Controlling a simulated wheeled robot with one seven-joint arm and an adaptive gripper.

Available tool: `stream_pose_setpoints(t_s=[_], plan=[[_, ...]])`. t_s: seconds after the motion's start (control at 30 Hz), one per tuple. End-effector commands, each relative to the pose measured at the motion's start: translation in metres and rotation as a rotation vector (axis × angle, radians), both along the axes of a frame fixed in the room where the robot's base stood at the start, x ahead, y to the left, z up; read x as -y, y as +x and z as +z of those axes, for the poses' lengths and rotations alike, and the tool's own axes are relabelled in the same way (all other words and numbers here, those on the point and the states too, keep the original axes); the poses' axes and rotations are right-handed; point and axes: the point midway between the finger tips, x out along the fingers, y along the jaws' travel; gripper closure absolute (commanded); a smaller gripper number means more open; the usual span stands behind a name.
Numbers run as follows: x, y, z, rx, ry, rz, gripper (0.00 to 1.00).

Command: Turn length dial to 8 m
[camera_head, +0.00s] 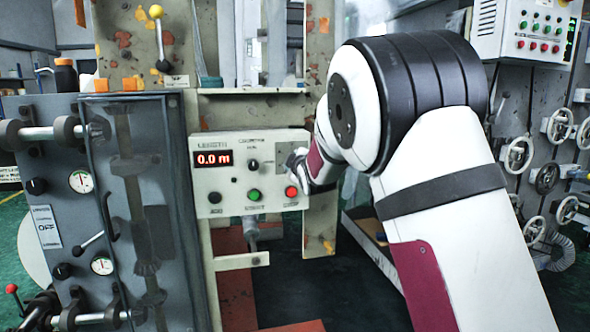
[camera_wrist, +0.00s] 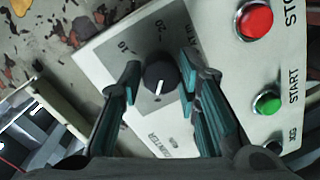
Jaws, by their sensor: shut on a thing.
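The length dial (camera_wrist: 161,72) is a round black knob with a white pointer mark, on a grey plate in the wrist view. Its pointer aims down in that picture; the labels 10 and 20 lie above the knob. My gripper (camera_wrist: 159,88) has its teal-padded fingers on either side of the dial, shut on it. In the head view my gripper (camera_head: 297,160) is at the right part of the control panel (camera_head: 228,178), and the dial is hidden behind it. The red display (camera_head: 213,159) reads 0.0 m.
A smaller black knob (camera_head: 253,164) sits under the counter label. Below are a black button (camera_head: 214,197), a green START button (camera_head: 254,195) and a red STOP button (camera_head: 291,191) close to my gripper. A grey machine cabinet (camera_head: 70,200) stands left; several handwheels (camera_head: 519,154) are right.

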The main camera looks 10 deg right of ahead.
Motion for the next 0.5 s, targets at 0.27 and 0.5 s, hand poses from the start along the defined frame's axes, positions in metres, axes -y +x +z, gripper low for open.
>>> stream_pose_setpoints(t_s=[0.27,0.5], plan=[[-0.001,0.0003,-0.001,0.0,-0.156,0.001,0.98],[-0.0005,0.0002,-0.0001,0.0,-0.218,0.0,0.98]])
